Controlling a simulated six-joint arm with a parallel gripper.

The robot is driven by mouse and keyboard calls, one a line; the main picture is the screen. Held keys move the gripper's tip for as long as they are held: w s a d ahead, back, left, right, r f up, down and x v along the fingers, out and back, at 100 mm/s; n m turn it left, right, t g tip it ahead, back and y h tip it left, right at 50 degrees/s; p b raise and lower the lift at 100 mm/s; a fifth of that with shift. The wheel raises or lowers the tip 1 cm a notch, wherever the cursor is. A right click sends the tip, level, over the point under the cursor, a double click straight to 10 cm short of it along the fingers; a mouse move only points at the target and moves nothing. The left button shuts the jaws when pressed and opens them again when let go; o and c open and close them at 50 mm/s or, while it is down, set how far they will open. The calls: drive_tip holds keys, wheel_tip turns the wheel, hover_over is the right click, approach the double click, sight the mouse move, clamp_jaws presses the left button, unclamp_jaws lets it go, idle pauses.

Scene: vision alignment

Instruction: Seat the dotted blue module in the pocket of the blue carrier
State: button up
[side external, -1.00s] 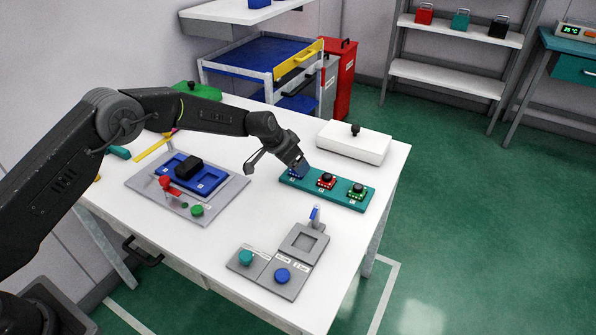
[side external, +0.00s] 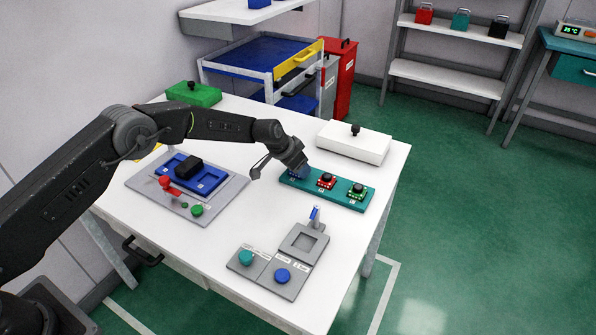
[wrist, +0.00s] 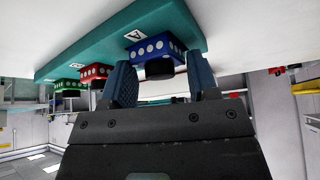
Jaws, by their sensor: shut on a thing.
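The dotted blue module (wrist: 155,48), a blue block with white dots and a black knob, is at the end of the teal rack (wrist: 110,48), beside the label A. My gripper (wrist: 161,78) is shut on its knob, one finger on each side. In the side view my gripper (side external: 299,168) is low over the rack's left end and mostly covers the module. The blue carrier (side external: 213,187) lies on a grey plate left of the rack, with a black block (side external: 187,166) on it. The inside of its pocket is too small to make out.
A red dotted module (side external: 326,180) and a green one (side external: 357,191) stand along the rack. A white lidded box (side external: 353,143) is behind it. A red-knobbed lever (side external: 166,183) is by the carrier. A grey fixture (side external: 303,243) is in front. Table between is clear.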

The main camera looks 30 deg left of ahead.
drive_tip(key=shift+c, duration=0.7)
